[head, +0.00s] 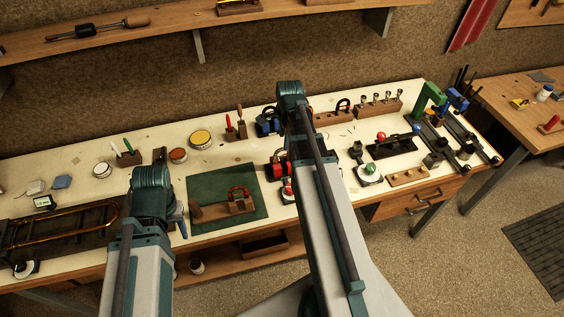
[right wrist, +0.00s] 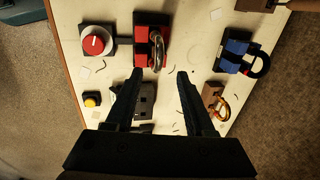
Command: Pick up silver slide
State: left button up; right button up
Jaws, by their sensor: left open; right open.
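A silver U-shaped slide (right wrist: 155,48) sits against a red and black block (right wrist: 143,38) at the upper middle of the right wrist view. The red block (head: 277,168) also shows in the head view, partly hidden behind my right arm. My right gripper (right wrist: 160,73) is open and empty. In the right wrist view its two fingertips are spread below the slide, with its lower end near the gap between them. I cannot tell how high they are above it.
A blue block with a black loop (right wrist: 240,57) and a wooden block with a brass loop (right wrist: 215,100) flank the right finger. A red-buttoned device (right wrist: 96,41) is at left. A green mat (head: 252,174) and brass tubing (head: 75,224) lie to the left on the bench (head: 225,157).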

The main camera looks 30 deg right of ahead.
pick_arm(q)
jog(key=shift+f+b, duration=0.6)
jog(key=shift+f, duration=0.55)
pick_arm(e)
jog(key=shift+w+f, duration=0.2)
jog(key=shift+f, duration=1)
pick_arm(q)
jog(key=shift+f, duration=0.1)
pick_arm(e)
jog(key=f+b, duration=0.3)
jog(key=w+f+b, duration=0.1)
jog(key=f+b, duration=0.1)
jog(key=shift+d+f, duration=0.1)
pick_arm(q)
notch_tip(320, 180, down, 5)
jog(key=shift+r, duration=0.1)
pick_arm(e)
grip_shut()
